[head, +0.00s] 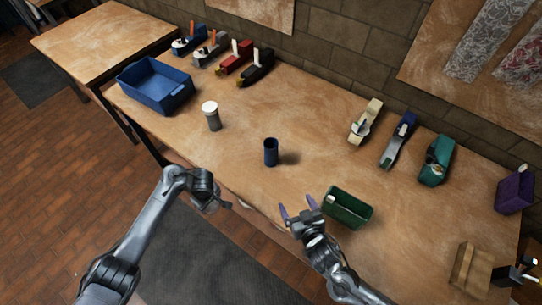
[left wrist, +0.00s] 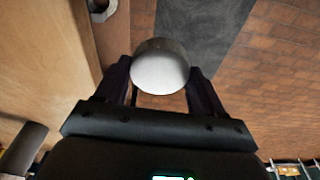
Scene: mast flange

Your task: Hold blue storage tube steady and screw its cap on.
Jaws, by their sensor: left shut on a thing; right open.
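The blue storage tube (head: 271,152) stands upright and open-topped near the middle of the table in the head view. My left gripper (head: 222,202) is off the table's front edge, left of and nearer than the tube. In the left wrist view its fingers are shut on a round, pale grey-white cap (left wrist: 160,66), seen face on. This cap cannot be made out in the head view. My right gripper (head: 298,210) is open and empty, its purple fingers pointing toward the table, nearer than the tube and apart from it.
A grey jar with a white lid (head: 212,116) stands left of the tube. A green bin (head: 348,207) holding a small white thing sits right of my right gripper. A blue bin (head: 156,84) is at the far left. Tape dispensers and tools line the back. Table around the tube is clear.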

